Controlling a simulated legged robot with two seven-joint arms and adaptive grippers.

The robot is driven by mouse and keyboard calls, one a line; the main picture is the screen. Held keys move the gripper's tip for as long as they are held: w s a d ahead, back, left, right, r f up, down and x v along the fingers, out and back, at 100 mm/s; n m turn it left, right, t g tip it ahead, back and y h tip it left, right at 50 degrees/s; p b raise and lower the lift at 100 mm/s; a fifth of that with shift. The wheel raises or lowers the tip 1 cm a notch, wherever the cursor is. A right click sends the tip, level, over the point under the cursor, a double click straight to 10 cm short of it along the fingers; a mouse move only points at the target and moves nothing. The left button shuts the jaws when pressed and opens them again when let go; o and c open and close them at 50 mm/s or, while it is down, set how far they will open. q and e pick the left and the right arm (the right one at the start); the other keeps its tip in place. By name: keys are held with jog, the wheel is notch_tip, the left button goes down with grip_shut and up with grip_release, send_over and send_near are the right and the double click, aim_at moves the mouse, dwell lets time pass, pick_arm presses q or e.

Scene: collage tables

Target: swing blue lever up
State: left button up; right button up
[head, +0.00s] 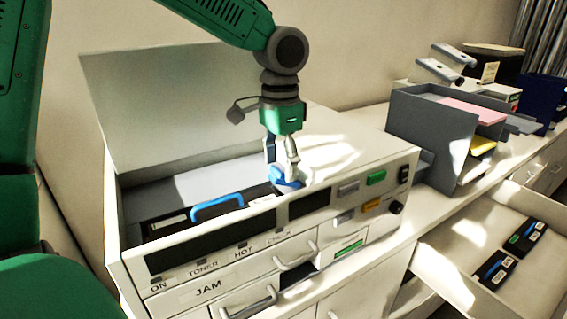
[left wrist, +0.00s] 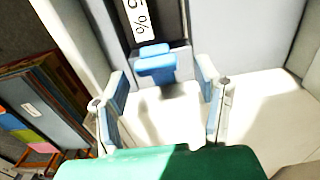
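The blue lever (head: 287,178) sits at the right end of the printer's open bay, by the front panel. It also shows in the left wrist view (left wrist: 157,66) as a blue T-shaped piece on a dark slot. My left gripper (head: 281,168) points down right at the lever and partly hides it in the head view. In the left wrist view its two fingers (left wrist: 161,88) stand wide apart with blue inner pads. The lever lies between and just beyond the fingertips, with gaps on both sides. My right gripper is not in view.
The white printer (head: 360,160) has its lid (head: 165,100) raised at the back. A blue handle (head: 217,206) on a dark cartridge lies left of the lever. A grey paper organizer (head: 430,135) stands right. An open drawer (head: 460,255) holds dark cartridges (head: 495,268).

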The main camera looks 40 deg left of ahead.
aim_at(280, 169)
pick_arm(q)
jog(key=shift+a, duration=0.1)
jog(key=shift+r, duration=0.2)
notch_tip(280, 169, up, 11)
jog(key=shift+r, duration=0.2)
jog(key=shift+a, duration=0.1)
dwell(0.3)
